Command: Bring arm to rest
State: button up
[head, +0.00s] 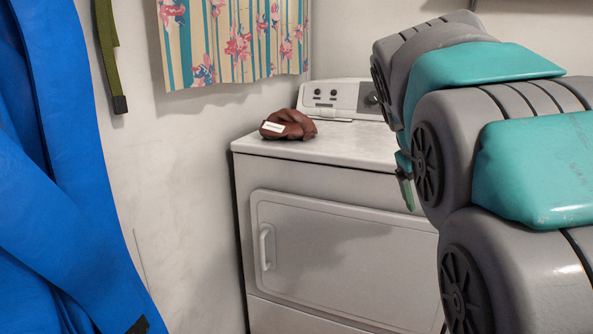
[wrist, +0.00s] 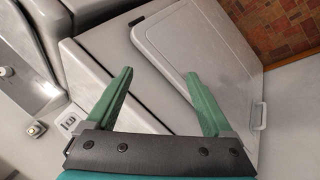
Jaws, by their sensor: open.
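My arm fills the right side of the head view, grey with teal panels, folded in front of the white dryer (head: 345,255). My gripper shows in the wrist view (wrist: 165,95), its two green fingers spread wide with nothing between them. In the head view only a small green part of it shows beside the arm; the rest is hidden. In the wrist view the fingers lie across the view of a pale appliance with a panel door (wrist: 225,60).
A brown cloth-like item with a white label (head: 288,125) lies on the dryer top. Blue fabric (head: 60,200) hangs at the left, with a green strap (head: 107,50) beside it. A floral curtain (head: 235,40) hangs at the back. Brown tiled floor (wrist: 285,30) shows in the wrist view.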

jog(key=s+a+f+m+g+y, duration=0.1)
jog(key=s+a+f+g, duration=0.1)
jog(key=s+f, duration=0.7)
jog(key=s+a+f+g+y, duration=0.2)
jog(key=s+a+f, duration=0.2)
jog(key=s+f, duration=0.4)
jog(key=s+a+f+m+g+y, duration=0.1)
jog(key=s+a+f+g, duration=0.1)
jog(key=s+f, duration=0.7)
jog(key=s+a, duration=0.1)
jog(key=s, duration=0.7)
jog(key=shift+s+a+f+m+g+y, duration=0.3)
jog(key=shift+f+y, duration=0.05)
jog(key=shift+y, duration=0.05)
jog(key=shift+d, duration=0.4)
